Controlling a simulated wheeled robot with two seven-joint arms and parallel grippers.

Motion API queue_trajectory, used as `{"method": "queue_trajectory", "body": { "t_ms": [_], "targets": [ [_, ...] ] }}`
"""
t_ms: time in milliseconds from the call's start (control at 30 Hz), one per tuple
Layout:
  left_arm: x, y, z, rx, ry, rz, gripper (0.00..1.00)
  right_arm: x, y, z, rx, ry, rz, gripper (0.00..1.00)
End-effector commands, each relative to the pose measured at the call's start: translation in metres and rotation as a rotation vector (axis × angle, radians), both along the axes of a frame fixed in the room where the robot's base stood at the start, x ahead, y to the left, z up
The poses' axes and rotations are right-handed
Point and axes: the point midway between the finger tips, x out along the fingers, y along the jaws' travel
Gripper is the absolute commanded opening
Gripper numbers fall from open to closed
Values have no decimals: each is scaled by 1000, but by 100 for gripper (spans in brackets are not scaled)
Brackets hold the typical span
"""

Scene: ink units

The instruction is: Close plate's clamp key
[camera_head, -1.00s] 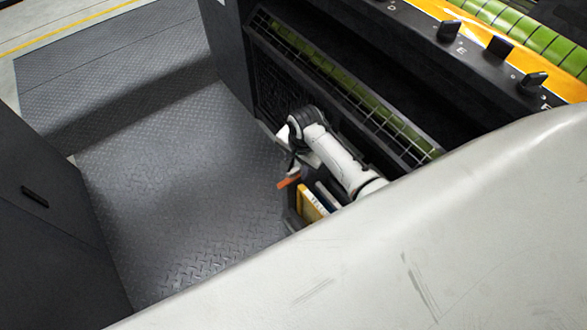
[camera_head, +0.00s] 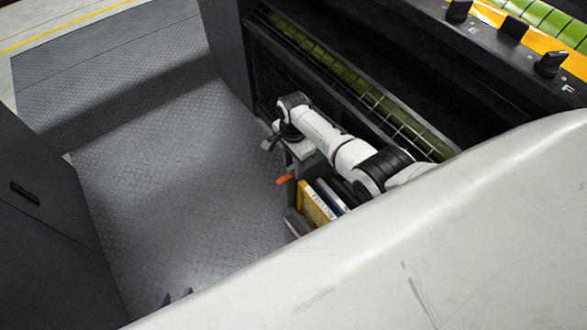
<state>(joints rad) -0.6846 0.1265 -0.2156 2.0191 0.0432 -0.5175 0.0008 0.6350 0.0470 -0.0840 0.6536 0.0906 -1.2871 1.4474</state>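I cannot tell which part is the plate's clamp key. Black knobs stand on the dark panel at the upper right: one by the letter E (camera_head: 458,10), a middle one (camera_head: 515,27) and one by the letter F (camera_head: 551,63). My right gripper (camera_head: 271,142) is low beside the machine's front, far from these knobs; its fingers are too small to read. The rest of that gripper is hidden behind my white body.
A green roller (camera_head: 330,68) lies behind a wire guard, below a dark recess. A bin with a yellow book (camera_head: 316,203) and an orange piece (camera_head: 285,179) stands below my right arm. A dark cabinet (camera_head: 45,215) is at the left. The ribbed floor (camera_head: 180,190) between is clear.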

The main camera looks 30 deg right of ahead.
Motion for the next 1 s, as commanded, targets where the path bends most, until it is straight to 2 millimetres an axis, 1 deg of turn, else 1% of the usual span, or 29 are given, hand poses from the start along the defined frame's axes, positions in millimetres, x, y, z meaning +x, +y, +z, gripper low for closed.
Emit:
{"method": "queue_trajectory", "body": {
  "t_ms": [33,100,333,367,500,533,567,867,1000],
  "targets": [
    [0,0,-3,-1,0,0,31,0,0,-4,0,-1,0,33],
    [-1,0,-3,-2,2,1,31,0,0,-6,0,-1,0,33],
    [-5,1,-4,0,8,-2,31,0,0,-6,0,-1,0,33],
    [-6,1,-4,1,9,-2,31,0,0,-6,0,-1,0,31],
    [-8,1,-5,2,13,-3,31,0,0,-6,0,-1,0,8],
    [-8,1,-5,2,13,-3,31,0,0,-6,0,-1,0,2],
    [-8,1,-5,2,13,-3,31,0,0,-6,0,-1,0,0],
    [-7,2,-4,3,11,-3,31,0,0,-5,0,0,24,0],
    [-5,2,-3,5,10,-4,31,0,0,-5,1,1,79,0]
  ]
}}
